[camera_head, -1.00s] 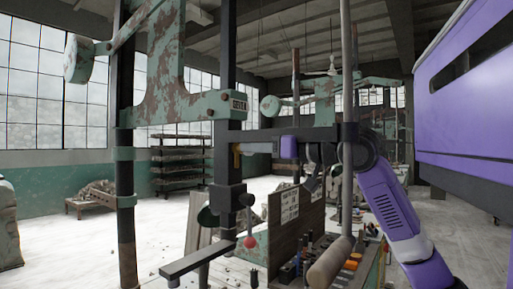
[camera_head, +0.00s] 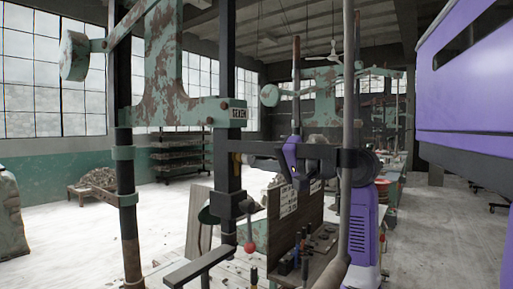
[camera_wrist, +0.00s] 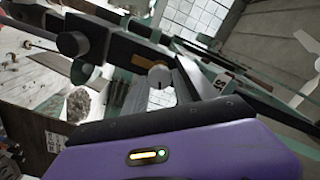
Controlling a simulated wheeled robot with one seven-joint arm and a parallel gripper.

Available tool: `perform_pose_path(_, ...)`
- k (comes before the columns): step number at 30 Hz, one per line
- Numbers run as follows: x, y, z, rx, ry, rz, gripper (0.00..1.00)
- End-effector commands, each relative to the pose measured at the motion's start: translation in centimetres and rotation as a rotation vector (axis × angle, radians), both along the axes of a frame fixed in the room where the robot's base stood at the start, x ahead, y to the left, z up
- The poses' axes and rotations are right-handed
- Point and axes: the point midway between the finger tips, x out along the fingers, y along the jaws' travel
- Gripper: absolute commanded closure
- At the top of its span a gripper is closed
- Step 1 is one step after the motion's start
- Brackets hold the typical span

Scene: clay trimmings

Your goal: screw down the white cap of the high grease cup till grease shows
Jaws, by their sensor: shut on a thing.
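The white cap (camera_wrist: 159,77) shows in the wrist view as a small pale round piece with a dark mark. A yellow-brass part (camera_wrist: 147,61) lies just beyond it. My gripper (camera_wrist: 163,86) is shut on the cap, its dark fingers partly hiding it. In the head view my gripper (camera_head: 255,152) reaches left to the dark press post (camera_head: 228,110), where a small brass-yellow part (camera_head: 237,160) shows at the fingertips. The cap itself is hard to make out there. I cannot see any grease.
A grey upright rod (camera_head: 348,100) stands in front of my arm. A tool-laden bench with a wooden backboard (camera_head: 298,215) is beneath. Open floor (camera_head: 80,235) lies at the left.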

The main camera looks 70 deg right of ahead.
Motion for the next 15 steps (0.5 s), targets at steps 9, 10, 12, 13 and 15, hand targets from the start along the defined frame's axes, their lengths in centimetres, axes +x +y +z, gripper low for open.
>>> perform_pose_path(9,0.01,-0.07,-0.03,0.291,-0.068,-0.001,1.0)
perform_pose_path(10,0.0,-0.09,-0.09,0.317,-0.073,-0.001,1.0)
perform_pose_path(12,-0.01,-0.08,-0.15,0.375,-0.088,-0.001,1.0)
perform_pose_path(13,-0.02,-0.09,-0.17,0.397,-0.093,-0.001,1.0)
perform_pose_path(15,-0.01,-0.09,-0.24,0.45,-0.105,-0.001,1.0)
